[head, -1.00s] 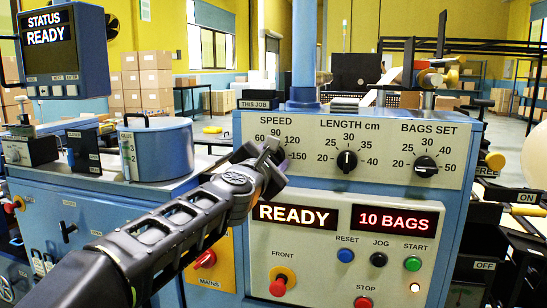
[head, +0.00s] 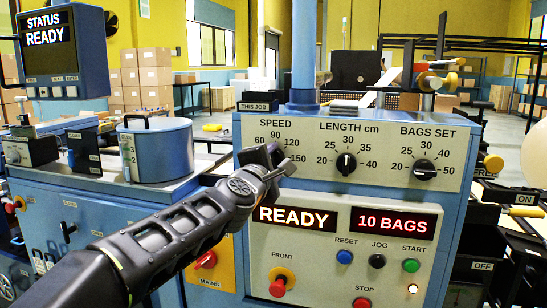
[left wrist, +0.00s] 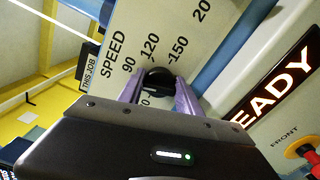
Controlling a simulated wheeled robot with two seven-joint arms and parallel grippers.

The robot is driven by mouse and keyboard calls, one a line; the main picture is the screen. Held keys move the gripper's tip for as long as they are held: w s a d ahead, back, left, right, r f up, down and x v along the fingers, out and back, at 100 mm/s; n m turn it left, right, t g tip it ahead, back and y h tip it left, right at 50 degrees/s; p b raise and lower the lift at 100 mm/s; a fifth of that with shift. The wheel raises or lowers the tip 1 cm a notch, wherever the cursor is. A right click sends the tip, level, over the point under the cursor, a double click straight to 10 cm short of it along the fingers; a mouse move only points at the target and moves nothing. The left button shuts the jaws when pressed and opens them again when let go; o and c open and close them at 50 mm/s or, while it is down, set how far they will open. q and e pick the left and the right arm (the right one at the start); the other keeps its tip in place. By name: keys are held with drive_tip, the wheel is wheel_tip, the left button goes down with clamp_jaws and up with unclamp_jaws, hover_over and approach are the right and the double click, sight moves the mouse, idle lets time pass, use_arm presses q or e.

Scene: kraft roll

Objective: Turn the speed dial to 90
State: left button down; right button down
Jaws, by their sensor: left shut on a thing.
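The speed dial (left wrist: 158,77) is a black knob under the word SPEED on the control panel. In the left wrist view it sits between the two fingers of my left gripper (left wrist: 159,92), which is shut on it. In the head view my left gripper (head: 266,155) covers most of the dial, with the marks 60, 90, 120 and 150 around it. I cannot tell which mark the dial's pointer is at.
The length dial (head: 346,163) and bags set dial (head: 425,168) are to the right on the same panel. Below are the READY display (head: 297,215), the 10 BAGS display (head: 396,222), several push buttons and a red front knob (head: 278,287).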

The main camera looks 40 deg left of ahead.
use_arm(q)
drive_tip(key=shift+f+m+p, duration=0.1)
drive_tip(key=shift+m+p, duration=0.2)
drive_tip(key=shift+m, duration=1.2)
drive_tip(key=c, duration=0.8)
unclamp_jaws()
drive_tip(key=v, duration=0.8)
drive_tip(key=shift+w+b, duration=0.1)
drive_tip(key=shift+b, duration=0.2)
